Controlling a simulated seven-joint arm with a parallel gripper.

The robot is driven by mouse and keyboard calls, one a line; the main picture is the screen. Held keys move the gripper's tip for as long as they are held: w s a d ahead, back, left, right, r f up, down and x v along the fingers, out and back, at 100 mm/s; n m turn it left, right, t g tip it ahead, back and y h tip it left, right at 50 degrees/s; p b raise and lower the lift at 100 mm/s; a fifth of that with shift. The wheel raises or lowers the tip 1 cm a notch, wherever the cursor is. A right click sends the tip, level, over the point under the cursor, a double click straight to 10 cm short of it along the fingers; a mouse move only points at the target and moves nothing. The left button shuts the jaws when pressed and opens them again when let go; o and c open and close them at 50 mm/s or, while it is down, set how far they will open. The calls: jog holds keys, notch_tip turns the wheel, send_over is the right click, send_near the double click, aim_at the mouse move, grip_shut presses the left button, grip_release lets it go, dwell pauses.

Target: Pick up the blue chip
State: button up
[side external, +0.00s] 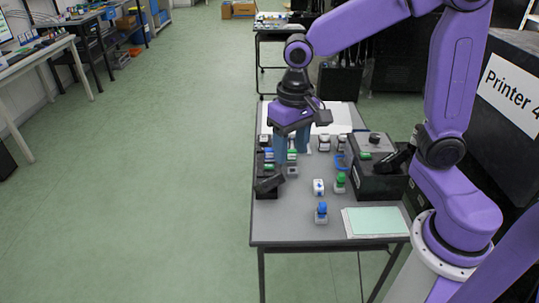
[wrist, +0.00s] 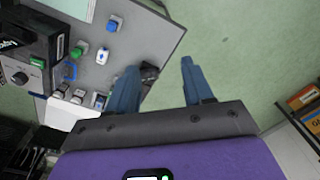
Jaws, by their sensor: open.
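No flat blue chip is plain to see; several blue things show, and I cannot tell which is the chip. A blue-capped bottle (side external: 321,213) stands near the table's front; it also shows in the wrist view (wrist: 114,23). A white bottle with a blue mark (side external: 318,187) stands behind it. A thin blue curved piece (side external: 342,161) lies by the black box; it also shows in the wrist view (wrist: 70,71). My gripper (side external: 291,150) is open and points down over the table's left side, among small bottles partly hidden by its blue fingers. The wrist view shows its spread fingers (wrist: 159,68).
A green-capped bottle (side external: 340,182) stands near the white one. A black box (side external: 380,178) is at the right, a dark block (side external: 269,184) at the left edge. A pale green pad (side external: 375,221) lies at front right. The front-left tabletop is clear.

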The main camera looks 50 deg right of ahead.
jog(key=w+d+f+m, duration=0.1)
jog(key=w+d+m, duration=0.1)
jog(key=w+m, duration=0.65)
jog(key=m, duration=1.7)
send_over(269, 149)
jog(key=f, duration=1.9)
jog(key=shift+w+f, duration=0.1)
jog(key=shift+w, duration=0.25)
jog(key=shift+s+f, duration=0.2)
jog(key=shift+f, duration=1.15)
jog(key=shift+s+f, duration=0.2)
jog(key=shift+f, duration=1.1)
grip_shut()
